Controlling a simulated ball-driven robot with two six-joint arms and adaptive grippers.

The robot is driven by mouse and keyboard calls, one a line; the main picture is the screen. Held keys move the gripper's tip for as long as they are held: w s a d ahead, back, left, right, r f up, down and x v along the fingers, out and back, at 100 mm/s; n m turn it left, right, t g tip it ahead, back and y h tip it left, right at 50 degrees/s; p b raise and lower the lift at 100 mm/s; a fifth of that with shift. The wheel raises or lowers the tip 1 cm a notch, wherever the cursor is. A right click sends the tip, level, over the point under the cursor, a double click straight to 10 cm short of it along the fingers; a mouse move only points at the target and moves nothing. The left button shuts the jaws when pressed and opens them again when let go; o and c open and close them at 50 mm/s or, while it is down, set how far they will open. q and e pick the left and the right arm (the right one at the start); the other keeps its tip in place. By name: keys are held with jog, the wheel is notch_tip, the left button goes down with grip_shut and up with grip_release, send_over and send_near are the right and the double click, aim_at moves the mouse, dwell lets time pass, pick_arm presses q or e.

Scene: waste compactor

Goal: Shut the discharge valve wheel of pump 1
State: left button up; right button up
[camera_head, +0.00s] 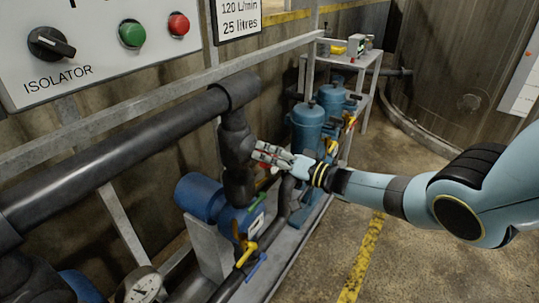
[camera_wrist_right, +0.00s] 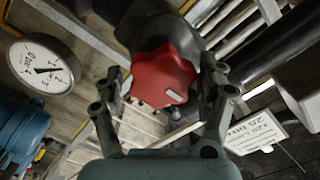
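The red valve wheel (camera_wrist_right: 160,78) has a lobed rim and a small pale mark, and it fills the middle of the right wrist view. My right gripper (camera_wrist_right: 164,92) has its fingers spread on both sides of the wheel, with small gaps seeming to show between them and the rim. In the head view, my right gripper (camera_head: 262,153) is at the dark vertical pipe (camera_head: 236,140) above the blue pump (camera_head: 205,198). There the wheel is mostly hidden by my fingers, with only bits of red showing. My left gripper is not in view.
A pressure gauge (camera_wrist_right: 41,67) is left of the wheel in the wrist view. A control panel (camera_head: 95,45) with an isolator knob, a green button and a red button is at the upper left. Blue canisters (camera_head: 307,127) stand behind my right gripper. Open floor (camera_head: 420,270) lies at the right.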

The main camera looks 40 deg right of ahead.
jog(key=shift+o, duration=0.4)
jog(key=shift+d+r, duration=0.1)
jog(key=v, duration=1.2)
